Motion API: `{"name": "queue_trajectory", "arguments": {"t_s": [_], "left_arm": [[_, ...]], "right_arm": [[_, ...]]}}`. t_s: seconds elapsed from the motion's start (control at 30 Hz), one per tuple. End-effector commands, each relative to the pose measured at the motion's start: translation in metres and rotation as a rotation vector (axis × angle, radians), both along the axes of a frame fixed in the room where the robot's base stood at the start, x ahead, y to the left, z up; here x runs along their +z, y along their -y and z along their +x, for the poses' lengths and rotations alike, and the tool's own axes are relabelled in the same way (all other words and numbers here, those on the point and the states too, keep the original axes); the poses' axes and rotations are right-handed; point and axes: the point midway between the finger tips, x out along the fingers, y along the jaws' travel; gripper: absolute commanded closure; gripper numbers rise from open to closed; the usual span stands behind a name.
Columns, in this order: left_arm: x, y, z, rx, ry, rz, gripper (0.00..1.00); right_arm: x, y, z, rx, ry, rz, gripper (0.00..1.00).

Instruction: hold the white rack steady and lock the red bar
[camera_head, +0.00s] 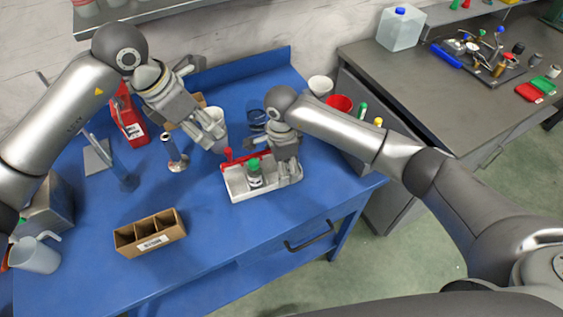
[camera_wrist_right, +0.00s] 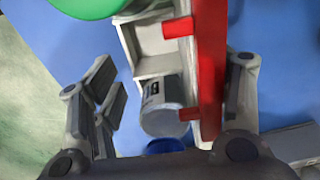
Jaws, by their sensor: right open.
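The white rack (camera_head: 238,184) stands on the blue table near its front right edge. It holds a green-capped bottle (camera_head: 254,172). The red bar (camera_head: 236,158) runs along the rack's far side; its right part is hidden by my right gripper. My right gripper (camera_head: 287,172) is open over the rack's right end. In the right wrist view, the white rack (camera_wrist_right: 148,45), the red bar (camera_wrist_right: 210,65) and a grey labelled jar (camera_wrist_right: 163,108) lie between its spread fingers.
A brown divided box (camera_head: 150,233) stands at the front. A white cup (camera_head: 215,116) is close behind my left gripper. A red container (camera_head: 128,115) and a clear pitcher (camera_head: 36,254) are at the left. The table between box and rack is clear.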

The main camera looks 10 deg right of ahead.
Motion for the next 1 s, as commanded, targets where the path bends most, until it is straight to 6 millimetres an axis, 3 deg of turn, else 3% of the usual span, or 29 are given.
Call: {"name": "queue_trajectory", "arguments": {"t_s": [0.07,0.47,0.6,0.63,0.7,0.83,1.0], "left_arm": [[0.0000,0.0000,0.0000,0.000,0.000,0.000,0.64],[-0.0001,0.0000,0.0000,0.000,0.000,0.000,0.64],[-0.0001,-0.0001,0.0000,0.000,0.000,0.000,0.64],[-0.0001,-0.0001,0.0000,0.000,0.000,0.000,0.64],[-0.0002,0.0000,0.0000,0.000,0.000,0.000,0.64],[-0.0001,0.0000,0.0000,0.000,0.000,0.000,0.64],[0.0000,0.0000,0.0000,0.000,0.000,0.000,0.64]], "right_arm": [[0.0002,0.0000,0.0001,0.000,0.000,0.000,0.32],[-0.0001,0.0003,0.0000,0.000,0.000,-0.001,0.82],[-0.0004,0.0005,-0.0001,0.000,-0.001,-0.001,0.83],[-0.0005,0.0006,-0.0002,0.000,-0.001,-0.001,0.54],[-0.0005,0.0006,-0.0002,0.000,-0.001,-0.001,0.45],[-0.0002,0.0004,-0.0001,0.000,-0.001,-0.001,0.30],[0.0002,0.0003,0.0001,0.000,0.000,0.000,0.30]]}}
